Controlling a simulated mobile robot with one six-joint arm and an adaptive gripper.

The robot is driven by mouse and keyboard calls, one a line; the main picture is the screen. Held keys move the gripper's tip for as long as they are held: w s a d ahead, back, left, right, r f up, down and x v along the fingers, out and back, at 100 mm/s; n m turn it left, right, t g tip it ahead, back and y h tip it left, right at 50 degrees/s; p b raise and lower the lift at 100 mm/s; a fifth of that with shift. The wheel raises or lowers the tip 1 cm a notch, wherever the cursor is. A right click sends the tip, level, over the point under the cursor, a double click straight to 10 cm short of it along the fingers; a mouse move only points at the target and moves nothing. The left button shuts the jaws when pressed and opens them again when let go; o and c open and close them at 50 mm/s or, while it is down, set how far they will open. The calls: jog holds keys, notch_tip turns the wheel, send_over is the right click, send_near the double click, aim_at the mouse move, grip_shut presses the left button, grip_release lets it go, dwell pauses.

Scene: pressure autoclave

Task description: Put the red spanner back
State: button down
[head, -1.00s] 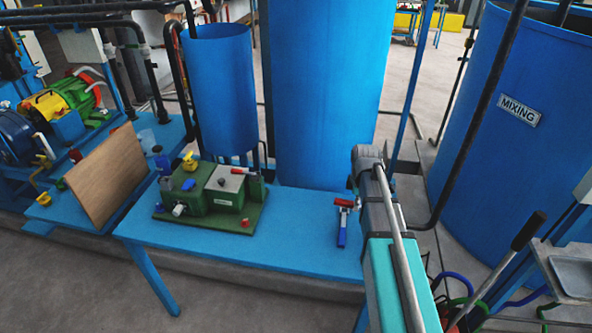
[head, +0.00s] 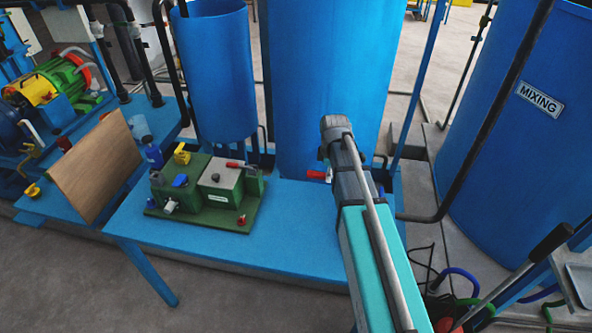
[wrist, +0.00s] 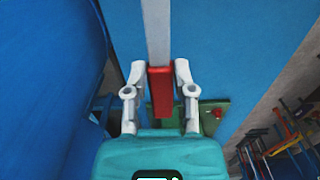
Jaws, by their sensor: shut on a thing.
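The red spanner shows in the wrist view as a red handle (wrist: 160,92) with a pale grey shank running up out of the picture. My gripper (wrist: 159,88) is shut on the red handle, one finger on each side. In the head view a small red part (head: 316,174) of it shows beside the end of my arm, above the blue table (head: 285,255). My arm hides most of my gripper and the spanner there. The far end of the spanner is out of the wrist view.
A green machine (head: 212,190) with valves and a small red lever stands on the table, left of my arm. A wooden board (head: 98,168) leans further left. Blue tanks (head: 325,80) rise behind the table; the mixing tank (head: 520,150) stands right. The table's front middle is bare.

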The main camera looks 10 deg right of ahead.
aim_at(296, 193)
jog(key=shift+d, duration=0.2)
jog(key=shift+w, duration=0.1)
jog(key=shift+w+a+f, duration=0.2)
jog(key=shift+a+f, duration=0.05)
jog(key=shift+a, duration=0.05)
jog(key=w+a+f+m+b, duration=0.4)
jog(key=w+a+b, duration=0.1)
jog(key=a, duration=0.5)
jog(key=shift+w+f, duration=0.2)
jog(key=shift+w, duration=0.2)
jog(key=shift+f, duration=0.1)
jog(key=shift+f+b, duration=3.35)
jog(key=shift+b, duration=0.05)
jog(key=shift+f+b, duration=0.6)
